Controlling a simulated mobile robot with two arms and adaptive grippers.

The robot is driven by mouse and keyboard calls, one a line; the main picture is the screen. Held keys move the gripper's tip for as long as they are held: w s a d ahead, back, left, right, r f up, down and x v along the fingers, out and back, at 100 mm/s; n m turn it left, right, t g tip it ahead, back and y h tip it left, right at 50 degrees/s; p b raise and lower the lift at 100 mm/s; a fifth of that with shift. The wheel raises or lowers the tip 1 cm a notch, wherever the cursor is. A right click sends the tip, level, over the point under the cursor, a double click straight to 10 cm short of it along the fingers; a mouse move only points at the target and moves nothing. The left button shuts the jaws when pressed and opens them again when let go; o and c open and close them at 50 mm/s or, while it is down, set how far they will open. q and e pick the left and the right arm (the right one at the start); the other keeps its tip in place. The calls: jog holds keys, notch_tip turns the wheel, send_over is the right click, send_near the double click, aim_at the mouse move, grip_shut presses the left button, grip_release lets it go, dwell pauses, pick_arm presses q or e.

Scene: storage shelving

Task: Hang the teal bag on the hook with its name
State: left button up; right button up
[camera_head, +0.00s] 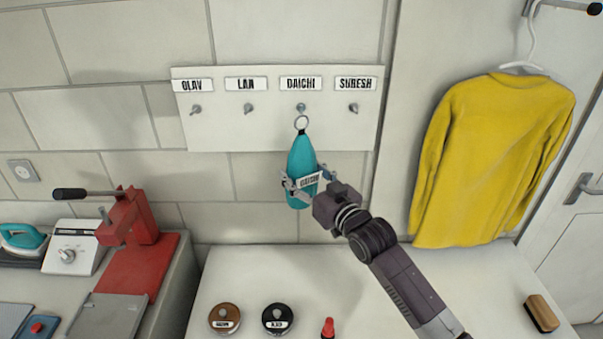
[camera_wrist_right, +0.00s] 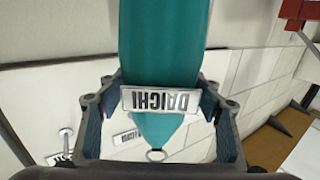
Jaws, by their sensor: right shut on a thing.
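The teal bag (camera_head: 301,158) hangs upright in front of the white hook board (camera_head: 230,136), with a metal ring (camera_head: 301,123) at its top. Its tag (camera_head: 309,180) reads DAICHI, also legible upside down in the right wrist view (camera_wrist_right: 160,99). The ring shows just below the hook (camera_head: 301,107) under the DAICHI label (camera_head: 300,84); I cannot tell whether it is on the hook. My right gripper (camera_head: 306,184) is shut around the bag's lower part, and both fingers show beside it in the wrist view (camera_wrist_right: 160,115). My left gripper is not in view.
Other hooks are under OLAV (camera_head: 195,109), LAN (camera_head: 248,108) and SURESH (camera_head: 353,107). A yellow sweater (camera_head: 490,155) hangs at right. Two round tins (camera_head: 225,318) (camera_head: 278,318), a red-capped bottle (camera_head: 328,328) and a brush (camera_head: 541,313) sit on the counter. A red press (camera_head: 130,220) stands left.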

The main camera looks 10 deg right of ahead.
jog(key=shift+w+d+f+b, duration=0.1)
jog(key=shift+w+d+b, duration=0.1)
jog(key=shift+w+b, duration=0.75)
jog(key=w+b, duration=0.2)
jog(key=w+d+b, duration=0.1)
jog(key=w+b, duration=0.1)
jog(key=w, duration=0.1)
jog(key=shift+d+f, duration=0.1)
jog(key=shift+d, duration=0.1)
jog(key=shift+w, duration=0.15)
jog(key=c, duration=0.4)
jog(key=shift+c, duration=0.2)
jog(key=shift+f, duration=0.1)
